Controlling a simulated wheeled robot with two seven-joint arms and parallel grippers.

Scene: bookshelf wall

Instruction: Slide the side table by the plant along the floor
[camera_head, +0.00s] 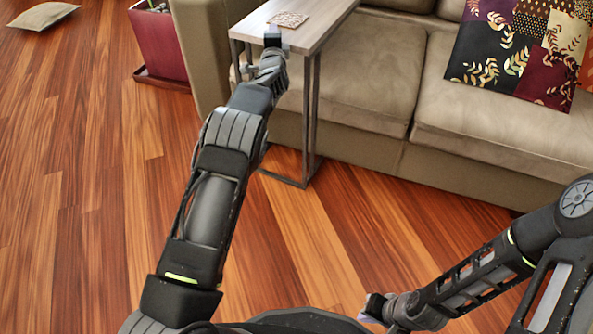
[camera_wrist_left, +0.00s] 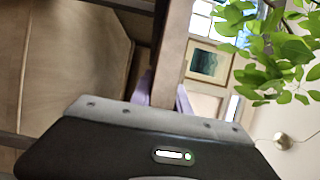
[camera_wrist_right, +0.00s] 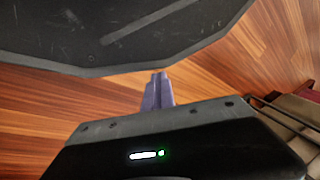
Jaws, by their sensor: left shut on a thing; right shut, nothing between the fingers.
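The side table (camera_head: 318,18) has a light wood top and a thin dark metal frame. It stands against the front of the sofa at its left end. My left gripper (camera_head: 272,40) is at the near edge of the tabletop. In the left wrist view its fingers (camera_wrist_left: 165,97) are shut on the table's edge (camera_wrist_left: 174,50). The plant's green leaves (camera_wrist_left: 275,45) show in the left wrist view; in the head view its dark red pot (camera_head: 160,45) stands left of the sofa. My right gripper (camera_wrist_right: 158,90) is shut and empty, low over the floor.
The beige sofa (camera_head: 365,75) fills the back right, with a patterned cushion (camera_head: 520,45) on it. A patterned coaster (camera_head: 288,19) lies on the tabletop. A floor cushion (camera_head: 43,16) lies far left. The wood floor (camera_head: 80,200) is clear at left and in front.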

